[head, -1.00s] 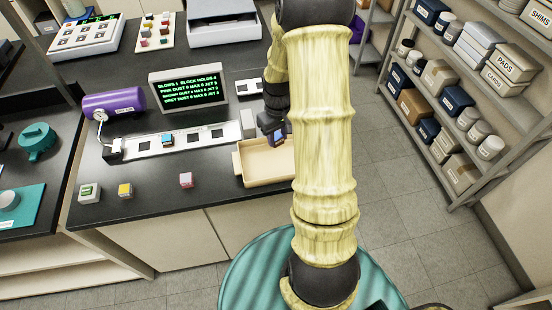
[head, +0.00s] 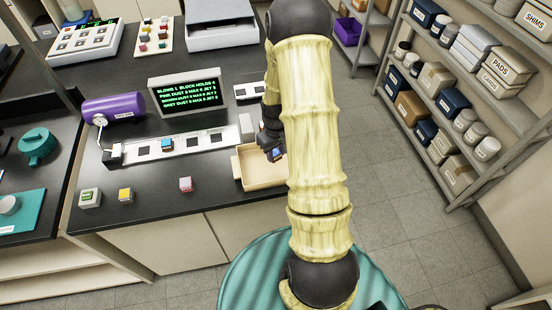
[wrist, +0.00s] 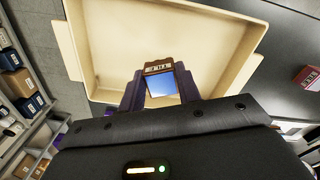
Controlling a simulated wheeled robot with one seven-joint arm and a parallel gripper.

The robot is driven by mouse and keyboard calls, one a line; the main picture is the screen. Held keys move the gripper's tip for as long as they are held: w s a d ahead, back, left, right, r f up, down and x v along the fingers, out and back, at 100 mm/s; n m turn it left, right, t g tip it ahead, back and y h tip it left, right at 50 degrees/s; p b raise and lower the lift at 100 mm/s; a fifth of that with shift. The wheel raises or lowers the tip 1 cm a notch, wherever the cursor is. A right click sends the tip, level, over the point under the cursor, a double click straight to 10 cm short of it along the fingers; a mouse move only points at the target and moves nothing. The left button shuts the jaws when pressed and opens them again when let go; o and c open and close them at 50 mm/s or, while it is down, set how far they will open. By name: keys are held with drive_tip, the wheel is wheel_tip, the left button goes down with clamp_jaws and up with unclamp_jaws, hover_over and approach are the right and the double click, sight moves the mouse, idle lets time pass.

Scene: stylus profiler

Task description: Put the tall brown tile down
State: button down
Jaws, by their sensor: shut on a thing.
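The brown tile (wrist: 158,68) has a small marked brown side and a shiny blue face in the wrist view. My gripper (wrist: 160,88) is shut on it, one dark finger on each side. In the head view the tile (head: 278,154) hangs at the gripper (head: 274,146), over the cream tray (head: 238,172). In the wrist view the tray (wrist: 90,60) lies behind the tile, and its visible floor is bare. I cannot tell the gap between tile and tray floor.
A white strip with dark square pads (head: 190,141) lies left of the tray. A screen (head: 187,94) and a purple cylinder (head: 113,109) stand behind it. A pink-red block (head: 185,185) and a yellow-topped block (head: 126,195) sit near the bench's front edge.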

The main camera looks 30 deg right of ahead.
sight(276, 160)
drive_tip(key=shift+f+p, duration=0.55)
drive_tip(key=shift+f, duration=1.5)
drive_tip(key=shift+f, duration=0.15)
drive_tip(key=c, duration=1)
unclamp_jaws()
wheel_tip(276, 160, up, 12)
drive_tip(key=b, duration=0.3)
drive_tip(key=shift+a+r, duration=0.1)
drive_tip(key=shift+r, duration=0.1)
